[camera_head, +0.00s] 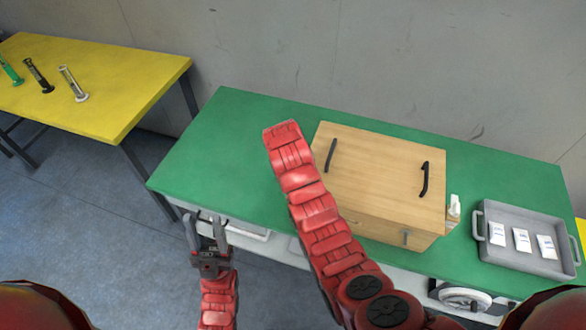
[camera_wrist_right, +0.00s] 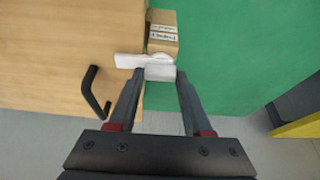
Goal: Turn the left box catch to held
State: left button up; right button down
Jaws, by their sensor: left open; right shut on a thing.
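The wooden box (camera_head: 385,160) stands on the green table with two black handles on its lid. The right wrist view shows its edge (camera_wrist_right: 50,60) and one handle (camera_wrist_right: 97,95). A white lever (camera_wrist_right: 150,66), probably the left box catch, lies beside that edge, against a small brown labelled block (camera_wrist_right: 163,30). My right gripper (camera_wrist_right: 160,80) is shut on the lever; in the head view my right arm hides gripper and lever. My left gripper (camera_head: 207,232) is open and empty, fingers up, off the table's front left edge.
A white piece (camera_head: 454,209) stands at the box's right side. A grey tray (camera_head: 522,262) with white packets is on the right. The green table's left part (camera_head: 215,150) is clear. A yellow table (camera_head: 100,75) at the left holds several cylinders.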

jog(key=shift+f+m+b, duration=0.1)
jog(key=shift+m+b, duration=0.2)
jog(key=shift+c, duration=1.6)
grip_release()
